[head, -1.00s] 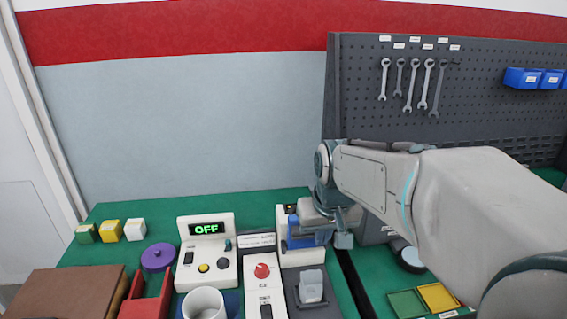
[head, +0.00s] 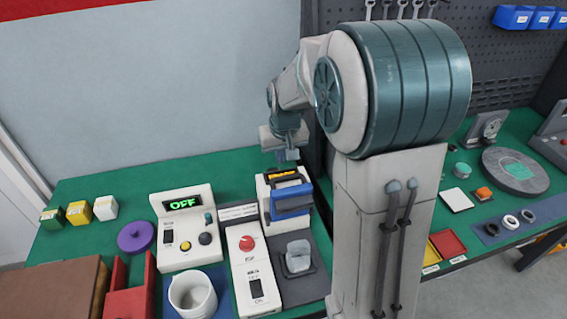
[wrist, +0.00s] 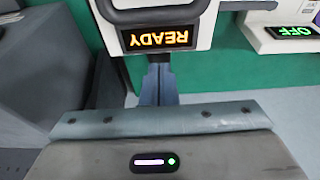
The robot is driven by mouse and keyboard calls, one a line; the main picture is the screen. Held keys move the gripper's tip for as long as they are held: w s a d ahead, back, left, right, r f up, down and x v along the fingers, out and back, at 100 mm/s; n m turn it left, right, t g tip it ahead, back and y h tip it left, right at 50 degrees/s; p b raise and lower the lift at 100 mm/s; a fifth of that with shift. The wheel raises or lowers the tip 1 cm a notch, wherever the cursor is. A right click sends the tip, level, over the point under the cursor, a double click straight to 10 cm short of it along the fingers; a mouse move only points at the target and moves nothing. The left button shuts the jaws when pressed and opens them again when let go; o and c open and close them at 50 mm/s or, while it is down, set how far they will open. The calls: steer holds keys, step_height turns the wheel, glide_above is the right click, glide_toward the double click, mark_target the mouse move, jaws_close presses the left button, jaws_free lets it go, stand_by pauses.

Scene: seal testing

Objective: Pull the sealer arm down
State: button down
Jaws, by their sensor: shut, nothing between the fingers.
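The sealer (head: 285,201) is a white machine with a blue front part, standing on the green bench to the right of the white control boxes. Its orange display shows above the blue part in the head view. In the wrist view the display (wrist: 157,38) reads READY upside down, and a black handle bar (wrist: 150,14) shows at the top edge. My gripper (head: 287,156) is just behind and above the sealer. In the wrist view the two fingers of my gripper (wrist: 157,84) are together and empty, close to the display and apart from the handle.
A clear lidded block (head: 298,257) sits in front of the sealer. Left are a box with a red knob (head: 246,244), an OFF display box (head: 186,235) and a white cup (head: 193,295). The pegboard (head: 440,60) stands behind on the right.

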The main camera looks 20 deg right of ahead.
mark_target(290, 200)
steer(key=shift+f, duration=0.5)
steer(key=s+p, duration=0.1)
steer(key=s, duration=0.2)
steer(key=shift+s+r, duration=0.15)
steer(key=shift+r, duration=0.05)
steer(key=shift+s+f, duration=0.1)
steer(key=shift+s, duration=0.1)
steer(key=shift+a, duration=0.15)
steer(key=shift+s+b, duration=0.15)
steer(key=shift+b, duration=0.2)
steer(key=shift+s+t, duration=0.2)
steer(key=shift+t, duration=0.1)
steer(key=shift+b, duration=0.3)
